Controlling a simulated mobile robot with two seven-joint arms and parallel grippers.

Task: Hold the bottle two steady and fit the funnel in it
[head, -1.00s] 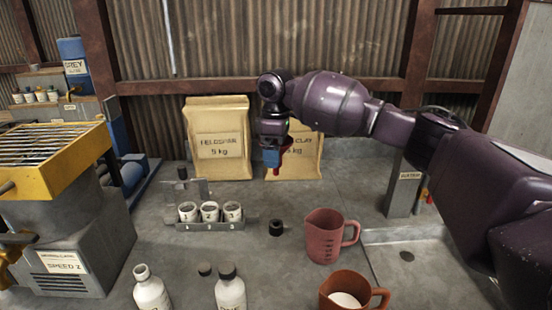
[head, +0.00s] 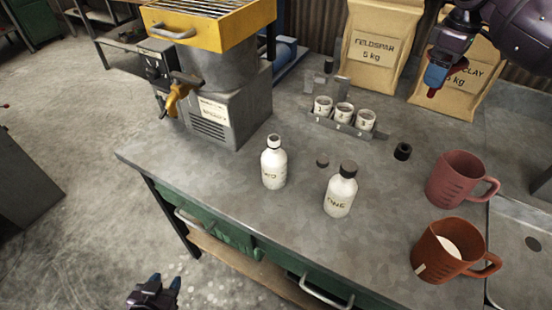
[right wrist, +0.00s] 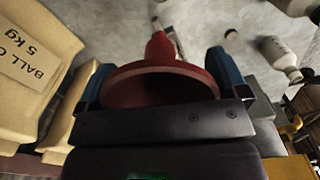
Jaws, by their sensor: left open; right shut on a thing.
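My left gripper (head: 165,283) is at the bottom edge of the head view, in front of and below the bench edge, open and empty, well apart from the bottle. My right gripper (head: 438,72) is at the upper right, above the bench, shut on the red funnel (right wrist: 160,84). In the right wrist view the funnel's wide rim lies between the blue fingertips, its narrow spout pointing away from the camera.
Bottle one (head: 341,192), dark-capped, stands right of bottle two, with a loose dark cap (head: 322,162) between them. A rack of cups (head: 344,125), a dark ring (head: 403,151) and two jugs (head: 458,180) stand further right. A grey and yellow machine (head: 222,105) stands behind left.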

